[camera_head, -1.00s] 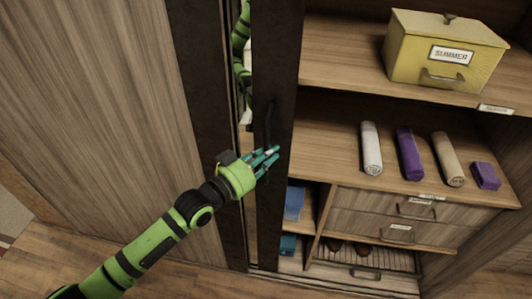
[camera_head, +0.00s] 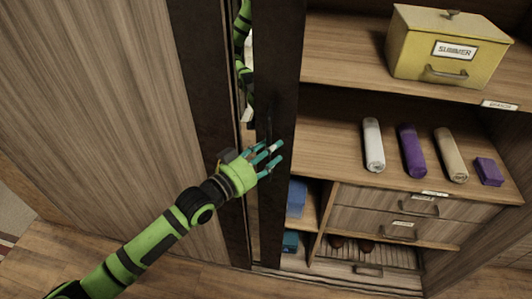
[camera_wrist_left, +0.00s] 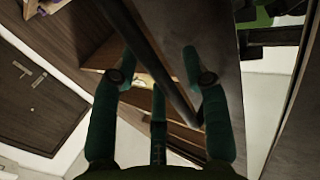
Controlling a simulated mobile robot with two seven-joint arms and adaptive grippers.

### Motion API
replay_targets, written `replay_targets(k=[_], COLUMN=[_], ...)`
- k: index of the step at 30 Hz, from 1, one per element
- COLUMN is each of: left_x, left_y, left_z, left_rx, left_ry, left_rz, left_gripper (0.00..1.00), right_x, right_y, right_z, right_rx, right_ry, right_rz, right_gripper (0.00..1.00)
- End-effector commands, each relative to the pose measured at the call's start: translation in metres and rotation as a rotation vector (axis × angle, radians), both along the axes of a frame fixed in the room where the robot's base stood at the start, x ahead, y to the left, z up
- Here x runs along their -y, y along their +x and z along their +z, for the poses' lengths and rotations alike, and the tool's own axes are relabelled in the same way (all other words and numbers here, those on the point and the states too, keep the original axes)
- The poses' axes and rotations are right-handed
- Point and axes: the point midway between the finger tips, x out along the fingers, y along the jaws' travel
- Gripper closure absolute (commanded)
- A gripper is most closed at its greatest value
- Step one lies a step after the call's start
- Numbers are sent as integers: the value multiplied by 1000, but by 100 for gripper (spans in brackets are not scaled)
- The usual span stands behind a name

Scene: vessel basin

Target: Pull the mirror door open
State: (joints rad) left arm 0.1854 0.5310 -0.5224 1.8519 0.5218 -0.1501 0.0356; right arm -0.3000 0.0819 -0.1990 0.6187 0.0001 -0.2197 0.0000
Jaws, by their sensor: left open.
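The mirror door shows edge-on in the head view as a narrow mirror strip (camera_head: 245,65) with a wide dark frame (camera_head: 276,60). The strip reflects part of my green arm. A dark upright bar handle (camera_head: 267,122) stands on the frame and is hard to make out against it. My left gripper (camera_head: 275,155) is at the handle's lower part, with its teal fingers spread. In the left wrist view the dark bar handle (camera_wrist_left: 158,66) runs slantwise between the open fingers (camera_wrist_left: 160,75). I cannot tell whether they touch it. My right gripper is not in view.
A wood panel (camera_head: 85,90) stands left of the door. To the right are open shelves with a yellow box (camera_head: 445,45), rolled items in white (camera_head: 373,145), purple (camera_head: 412,150) and beige (camera_head: 450,155), and drawers (camera_head: 390,222) below. Wood floor (camera_head: 190,280) is free in front.

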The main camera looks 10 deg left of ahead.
Motion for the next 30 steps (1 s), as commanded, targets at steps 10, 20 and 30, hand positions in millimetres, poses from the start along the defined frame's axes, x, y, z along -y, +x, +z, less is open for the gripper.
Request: replay_targets(k=[10,20,30], left_x=[-28,-59,-66], left_y=[-42,-89,-100], left_z=[-2,-1,1], left_rx=[-4,-2,2], left_ry=[4,0,-1], left_rz=[0,1,-1], left_gripper=[54,54,54], right_x=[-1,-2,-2], right_y=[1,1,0], right_z=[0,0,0], right_rx=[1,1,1], right_ry=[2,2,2], right_rz=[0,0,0], right_gripper=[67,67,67])
